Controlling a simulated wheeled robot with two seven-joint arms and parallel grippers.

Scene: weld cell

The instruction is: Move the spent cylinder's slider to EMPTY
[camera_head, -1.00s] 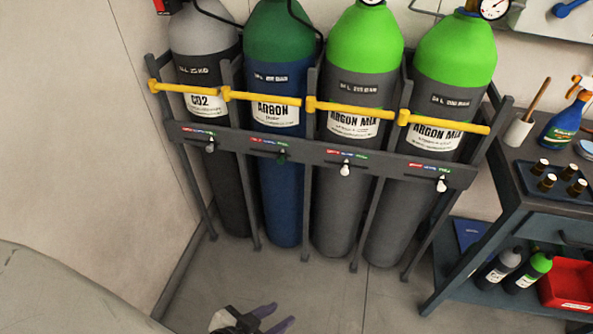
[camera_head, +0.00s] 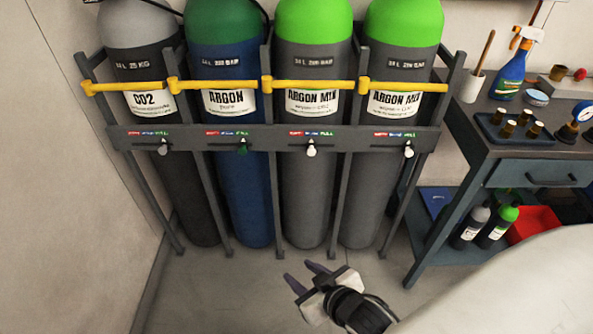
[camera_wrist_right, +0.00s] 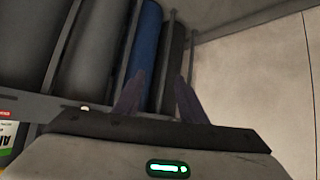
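Four gas cylinders stand in a rack: CO2 (camera_head: 150,70), Argon (camera_head: 222,75), and two Argon Mix, the middle-right one (camera_head: 311,68) and the far-right one (camera_head: 402,68). Below each is a red, blue and green strip with a slider knob. The CO2 knob (camera_head: 164,148), Argon knob (camera_head: 242,149) and far-right knob (camera_head: 408,150) are near the green FULL end; the middle-right white knob (camera_head: 311,150) is near the middle. Which cylinder is spent cannot be told. My right gripper (camera_head: 296,270) is open and empty, low in front of the rack; its fingers show apart in the wrist view (camera_wrist_right: 157,98).
Yellow bars (camera_head: 311,85) cross the cylinders above the grey slider rail (camera_head: 275,138). A workbench (camera_head: 535,172) stands to the right, with a spray bottle (camera_head: 515,65) on top and a red bin (camera_head: 533,222) on its lower shelf. A wall (camera_head: 60,170) is at the left.

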